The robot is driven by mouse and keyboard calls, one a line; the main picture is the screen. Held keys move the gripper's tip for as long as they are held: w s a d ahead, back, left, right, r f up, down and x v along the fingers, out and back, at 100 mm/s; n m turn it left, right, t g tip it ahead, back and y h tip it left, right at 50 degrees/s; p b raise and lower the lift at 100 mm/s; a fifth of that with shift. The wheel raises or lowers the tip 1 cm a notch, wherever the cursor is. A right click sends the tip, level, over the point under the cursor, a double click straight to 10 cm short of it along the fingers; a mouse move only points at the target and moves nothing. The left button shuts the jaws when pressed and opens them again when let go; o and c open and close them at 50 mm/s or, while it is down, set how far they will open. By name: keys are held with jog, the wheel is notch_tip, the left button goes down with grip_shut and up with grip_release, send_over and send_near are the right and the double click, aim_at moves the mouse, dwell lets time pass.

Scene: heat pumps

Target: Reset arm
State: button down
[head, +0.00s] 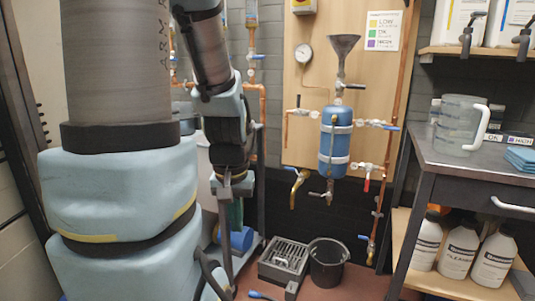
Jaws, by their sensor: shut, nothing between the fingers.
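My arm comes down from the top of the head view, left of centre, with its lower links pointing down. My gripper (231,189) hangs at its end, shut and empty, in front of dark equipment at the left of the wooden panel. Its fingertips are small and partly blend with the dark parts behind them. My own large column fills the left of the view and hides what is behind it.
A wooden panel (302,80) carries a blue tank (335,148), a funnel (342,43), a gauge and copper pipes with valves. A black bucket (327,268) and a grated drain box (284,261) stand on the floor. At right, a dark table (470,163) holds a clear jug (458,124); white bottles (461,248) stand below.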

notch_tip(320, 180, up, 17)
jog(key=p, duration=1.5)
jog(key=shift+r+p, duration=0.2)
jog(key=shift+p, duration=0.2)
jog(key=shift+w, duration=0.1)
